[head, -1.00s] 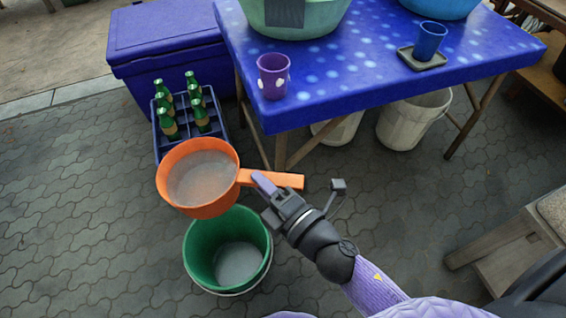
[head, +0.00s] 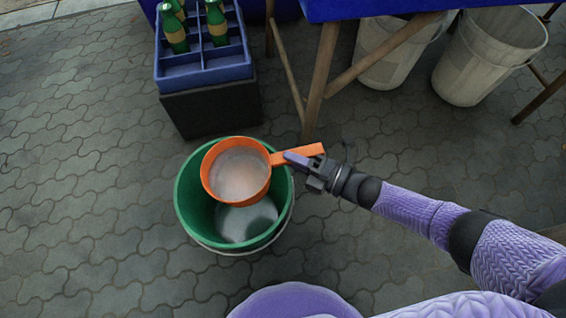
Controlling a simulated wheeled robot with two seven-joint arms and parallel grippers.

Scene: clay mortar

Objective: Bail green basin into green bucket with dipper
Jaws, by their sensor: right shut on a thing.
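The orange dipper (head: 262,165) holds cloudy, greyish liquid. My right gripper (head: 312,166) is shut on its handle, to the right of the cup. The dipper looks about level and shows over the upper part of the green bucket (head: 187,205), covering part of its opening. How high it is above the rim I cannot tell. The bucket stands on the paving, with pale liquid at its bottom. The green basin is out of view now. My left gripper is not in view.
A blue crate (head: 205,67) with green bottles (head: 217,22) sits on a dark box (head: 212,107) behind the bucket. The blue table (head: 370,8) and its wooden legs are at the top. White buckets (head: 490,55) stand below it. Paving at left is clear.

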